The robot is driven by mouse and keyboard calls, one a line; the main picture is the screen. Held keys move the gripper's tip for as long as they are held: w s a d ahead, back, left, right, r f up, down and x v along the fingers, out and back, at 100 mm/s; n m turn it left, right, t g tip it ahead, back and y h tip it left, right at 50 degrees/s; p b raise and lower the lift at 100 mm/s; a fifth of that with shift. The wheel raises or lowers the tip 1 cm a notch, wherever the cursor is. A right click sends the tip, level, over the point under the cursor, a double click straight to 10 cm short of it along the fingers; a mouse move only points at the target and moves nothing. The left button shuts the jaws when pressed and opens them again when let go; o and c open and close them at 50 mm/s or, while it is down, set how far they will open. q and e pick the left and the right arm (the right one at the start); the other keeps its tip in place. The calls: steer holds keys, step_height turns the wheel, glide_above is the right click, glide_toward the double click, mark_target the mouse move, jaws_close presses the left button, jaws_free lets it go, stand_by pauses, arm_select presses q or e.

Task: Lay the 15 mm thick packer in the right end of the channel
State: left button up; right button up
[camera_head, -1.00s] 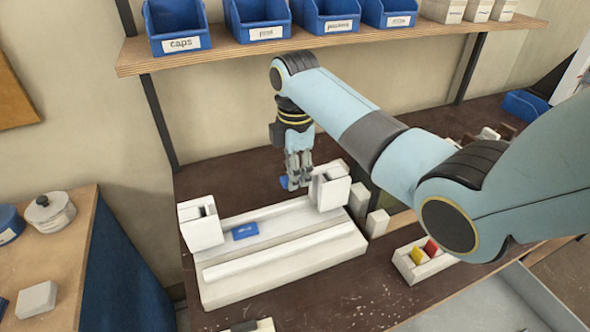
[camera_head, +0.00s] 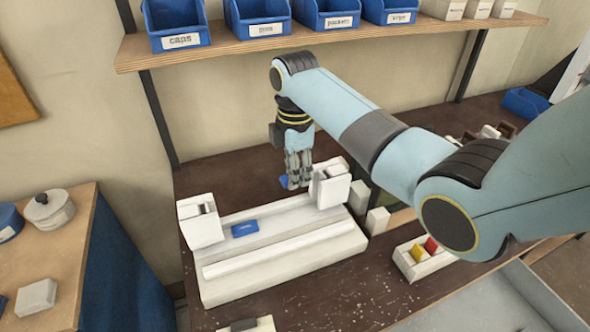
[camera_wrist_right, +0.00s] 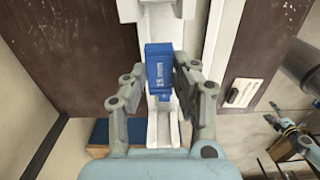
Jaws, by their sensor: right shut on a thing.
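My right gripper (camera_head: 297,182) points down beside the right clamp block (camera_head: 331,186) of the white fixture (camera_head: 270,284). In the right wrist view its fingers (camera_wrist_right: 160,82) are shut on a blue packer (camera_wrist_right: 161,66) printed "15 mm". In the head view only a small blue part of that packer (camera_head: 284,182) shows, at the fingertips. Its exact height over the fixture cannot be told. Another blue packer (camera_head: 245,229) lies in the channel (camera_head: 280,231) toward its left end, near the left clamp block (camera_head: 200,222). My left gripper is not in view.
Small white blocks (camera_head: 377,221) stand right of the fixture. A white box (camera_head: 425,265) with yellow and red pieces is further right. Blue bins (camera_head: 255,22) stand on the shelf above. A side table (camera_head: 70,260) is at left. The channel's middle is clear.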

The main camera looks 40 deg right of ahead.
steer(key=shift+f+b, duration=2.45)
steer(key=shift+f, duration=1.95)
steer(key=o, duration=0.9)
steer(key=shift+r, duration=0.1)
